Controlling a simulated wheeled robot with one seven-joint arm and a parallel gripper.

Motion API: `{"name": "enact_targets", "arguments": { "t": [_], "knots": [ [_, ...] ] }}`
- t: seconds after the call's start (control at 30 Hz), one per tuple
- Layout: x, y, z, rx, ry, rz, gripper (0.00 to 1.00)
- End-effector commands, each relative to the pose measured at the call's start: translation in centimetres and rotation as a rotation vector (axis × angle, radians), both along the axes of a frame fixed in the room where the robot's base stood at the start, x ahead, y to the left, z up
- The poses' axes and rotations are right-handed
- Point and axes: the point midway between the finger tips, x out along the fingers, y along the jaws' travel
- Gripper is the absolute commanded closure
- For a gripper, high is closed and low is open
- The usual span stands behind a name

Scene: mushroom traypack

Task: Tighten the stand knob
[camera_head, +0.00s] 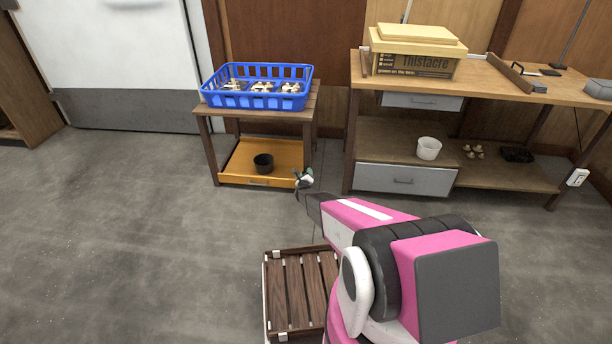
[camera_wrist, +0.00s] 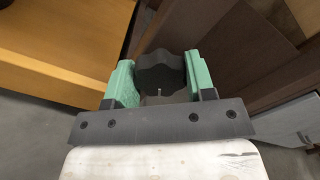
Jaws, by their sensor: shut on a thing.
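The knob (camera_wrist: 160,72) is dark, with a lobed rim, in the upper middle of the wrist view. My gripper (camera_wrist: 160,85) has its two green fingers on either side of the knob and is shut on it. In the head view my gripper (camera_head: 304,180) is at the front right leg of the small wooden stand (camera_head: 205,150), low down near the orange lower shelf. The knob cannot be made out there. How tight the knob is cannot be told.
A blue crate (camera_head: 226,100) with mushroom punnets sits on the stand; a black pot (camera_head: 263,163) is on its orange shelf (camera_head: 235,178). A workbench (camera_head: 530,95) with a yellow box (camera_head: 412,62) stands to the right. A slatted wooden crate (camera_head: 292,290) lies near my arm. Floor at left is clear.

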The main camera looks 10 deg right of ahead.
Motion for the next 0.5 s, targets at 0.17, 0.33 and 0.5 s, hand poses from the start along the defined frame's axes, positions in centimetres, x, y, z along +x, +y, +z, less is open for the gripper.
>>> {"name": "enact_targets", "arguments": {
  "t": [0.17, 0.33, 0.5],
  "knots": [
    [-0.09, -0.05, -0.11, 0.161, -0.041, -0.001, 0.74],
    [-0.09, -0.05, -0.12, 0.317, -0.083, 0.000, 0.74],
    [-0.08, -0.04, -0.13, 0.470, -0.124, 0.000, 0.74]
  ]
}}
